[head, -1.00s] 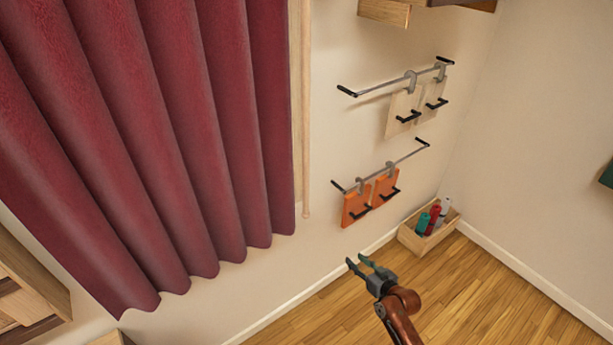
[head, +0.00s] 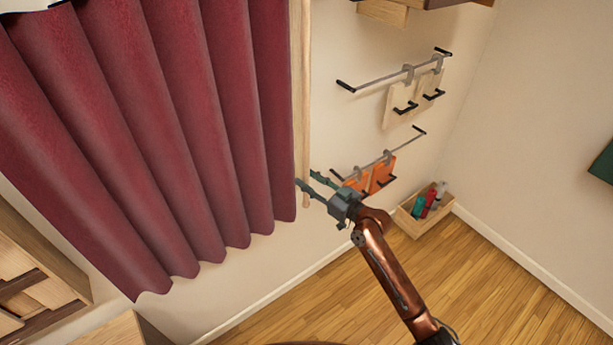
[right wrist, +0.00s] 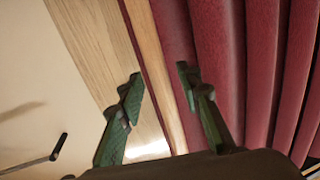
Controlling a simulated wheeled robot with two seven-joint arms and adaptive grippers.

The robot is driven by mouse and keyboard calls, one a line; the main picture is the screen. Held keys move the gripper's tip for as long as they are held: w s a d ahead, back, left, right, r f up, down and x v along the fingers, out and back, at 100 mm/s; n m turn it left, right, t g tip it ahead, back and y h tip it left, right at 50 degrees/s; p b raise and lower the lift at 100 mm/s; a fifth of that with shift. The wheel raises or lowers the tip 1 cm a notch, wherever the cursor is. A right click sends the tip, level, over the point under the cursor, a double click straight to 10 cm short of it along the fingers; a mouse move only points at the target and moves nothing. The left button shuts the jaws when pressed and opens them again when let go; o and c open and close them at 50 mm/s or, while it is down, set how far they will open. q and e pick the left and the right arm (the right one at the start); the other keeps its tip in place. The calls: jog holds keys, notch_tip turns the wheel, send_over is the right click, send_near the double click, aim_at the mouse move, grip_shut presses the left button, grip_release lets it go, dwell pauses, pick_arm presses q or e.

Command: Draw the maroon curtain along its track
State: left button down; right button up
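The maroon curtain (head: 190,130) hangs in deep folds on the left of the head view; its track is out of view. A thin pale wooden rod (head: 306,120) hangs at the curtain's right edge. My right gripper (head: 308,181) is near the rod's lower end, its fingers open. In the right wrist view, the curtain (right wrist: 255,60) fills the right side, and a pale wooden strip (right wrist: 160,80), which looks like the rod, passes between the open fingers (right wrist: 160,85). I cannot tell if either finger touches it. My left gripper is not in view.
Wall rails carry pale boards (head: 402,105) and orange boards (head: 382,174) right of the curtain, close behind my right gripper. A wooden box (head: 408,222) with bottles stands on the floor. Wooden furniture (head: 40,270) is at lower left. The wooden floor (head: 500,290) is clear.

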jog(key=shift+w+a, duration=0.45)
jog(key=shift+a, duration=0.05)
jog(key=shift+c, duration=0.5)
grip_shut()
jog(key=shift+d, duration=0.1)
